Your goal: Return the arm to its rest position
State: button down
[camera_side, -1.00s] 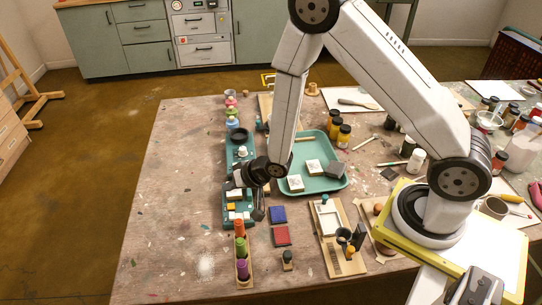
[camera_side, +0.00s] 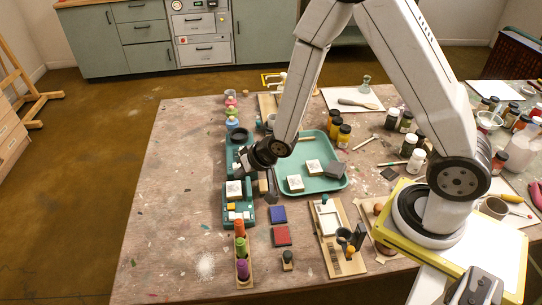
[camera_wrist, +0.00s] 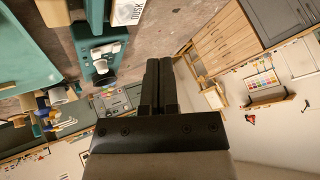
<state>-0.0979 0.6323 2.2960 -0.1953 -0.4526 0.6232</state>
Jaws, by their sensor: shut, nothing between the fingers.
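My gripper (camera_side: 243,168) is over the left part of the table, near the row of teal fixtures, with nothing in it. In the wrist view its two dark fingers (camera_wrist: 158,85) are together. In the side view the fingers are small and dark against the wrist, so their exact outline is hard to tell. My arm reaches in from the right, bent high at the elbow, which the top edge of the side view cuts off.
A teal tray (camera_side: 335,185) with pale blocks lies right of my gripper. A teal fixture (camera_side: 247,215) with a white block stands just below it. Blue (camera_side: 278,214) and red (camera_side: 282,236) pads, a rack of colored bottles (camera_side: 242,265) and several jars (camera_side: 338,131) are around. The table's left part is clear.

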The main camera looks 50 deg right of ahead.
jog(key=s+d+r+n+g+h, duration=0.1)
jog(key=s+d+r+n+g, duration=0.2)
jog(key=s+r, duration=0.7)
jog(key=s+d+g, duration=0.1)
jog(key=s+d, duration=0.1)
jog(key=s, duration=0.1)
jog(key=shift+s+d+r+n+g+h, duration=0.2)
jog(key=shift+d+n+g+h, duration=0.1)
jog(key=shift+g+h, duration=0.1)
